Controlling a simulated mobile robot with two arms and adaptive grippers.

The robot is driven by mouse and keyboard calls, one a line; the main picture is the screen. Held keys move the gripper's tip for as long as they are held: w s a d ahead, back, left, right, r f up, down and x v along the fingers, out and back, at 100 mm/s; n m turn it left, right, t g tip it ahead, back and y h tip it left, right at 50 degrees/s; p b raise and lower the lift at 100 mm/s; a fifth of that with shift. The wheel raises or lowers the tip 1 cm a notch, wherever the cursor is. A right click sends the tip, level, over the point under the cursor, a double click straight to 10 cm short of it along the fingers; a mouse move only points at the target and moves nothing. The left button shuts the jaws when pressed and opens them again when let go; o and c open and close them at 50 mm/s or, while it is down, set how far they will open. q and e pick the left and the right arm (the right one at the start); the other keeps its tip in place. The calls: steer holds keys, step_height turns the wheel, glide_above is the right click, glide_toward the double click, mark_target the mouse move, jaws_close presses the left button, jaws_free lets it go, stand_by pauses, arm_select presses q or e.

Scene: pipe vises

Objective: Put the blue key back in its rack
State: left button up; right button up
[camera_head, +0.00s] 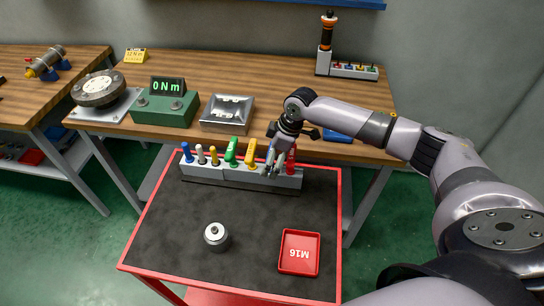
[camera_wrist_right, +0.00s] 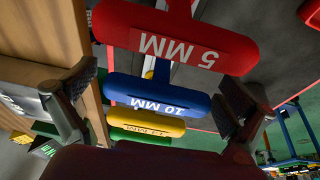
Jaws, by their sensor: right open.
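The blue key (camera_wrist_right: 158,95) has a T-shaped handle marked 10 MM. In the wrist view it sits between the red 5 MM key (camera_wrist_right: 175,38) and a yellow key (camera_wrist_right: 146,124). In the head view the grey rack (camera_head: 222,175) stands at the back of the red cart, and the blue key is mostly hidden by my right gripper (camera_head: 275,158). My right gripper is open over the rack's right part, its fingers on either side of the blue handle, apart from it. How deep the key's shaft sits is hidden. My left gripper is not in view.
A green-handled key (camera_head: 231,152) and several screwdrivers stand in the rack. A grey cylindrical part (camera_head: 216,237) and a red M16 tray (camera_head: 300,252) lie on the cart's dark mat. The mat's front left is clear.

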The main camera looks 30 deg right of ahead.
steer(key=shift+r, duration=0.2)
steer(key=v, duration=1.1)
steer(key=shift+r, duration=0.35)
steer(key=shift+s+d+f, duration=0.1)
steer(key=shift+s+d, duration=0.05)
